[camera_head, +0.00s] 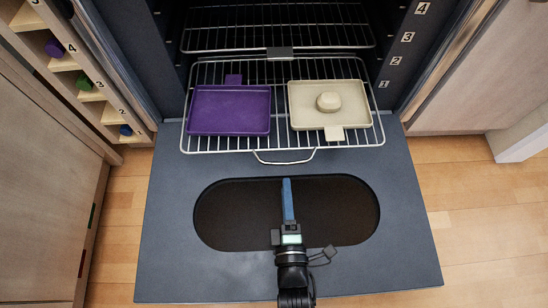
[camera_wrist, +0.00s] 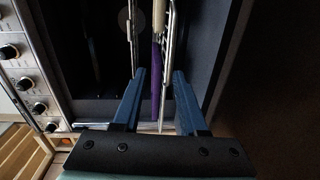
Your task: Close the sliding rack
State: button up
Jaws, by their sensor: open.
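The sliding rack (camera_head: 230,152), a wire grid, is pulled out of the oven over the open door, with its wire handle (camera_head: 285,162) at the front. A purple tray (camera_head: 230,112) lies on its left half and a beige tray (camera_head: 305,117) with a rounded pale lump (camera_head: 328,102) on its right half. My gripper (camera_head: 287,181) is just in front of the handle, over the door. In the wrist view my gripper (camera_wrist: 158,74) has its two blue fingers apart, with the purple tray's edge (camera_wrist: 155,80) and rack wires showing between them. Contact cannot be told.
An upper rack (camera_head: 270,38) sits farther inside the oven. The open oven door (camera_head: 410,260) with its dark oval window (camera_head: 240,225) lies below my arm. Numbered side walls flank the cavity; a panel with knobs (camera_wrist: 25,84) shows at the left in the wrist view.

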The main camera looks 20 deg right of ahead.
aim_at(284, 165)
jog(key=shift+s+a+f, duration=0.1)
jog(key=shift+s+f, duration=0.1)
jog(key=shift+f, duration=0.25)
jog(key=shift+s+a+f, duration=0.1)
jog(key=shift+s+f, duration=0.1)
jog(key=shift+f, duration=0.25)
jog(key=shift+w+f, duration=0.1)
jog(key=b+x, duration=0.6)
jog(key=x, duration=0.5)
jog(key=shift+w+d+f, duration=0.1)
jog(key=shift+w+f, duration=0.05)
jog(key=shift+w+d, duration=0.2)
jog(key=shift+w, duration=0.4)
grip_shut()
jog(key=shift+s+f, duration=0.15)
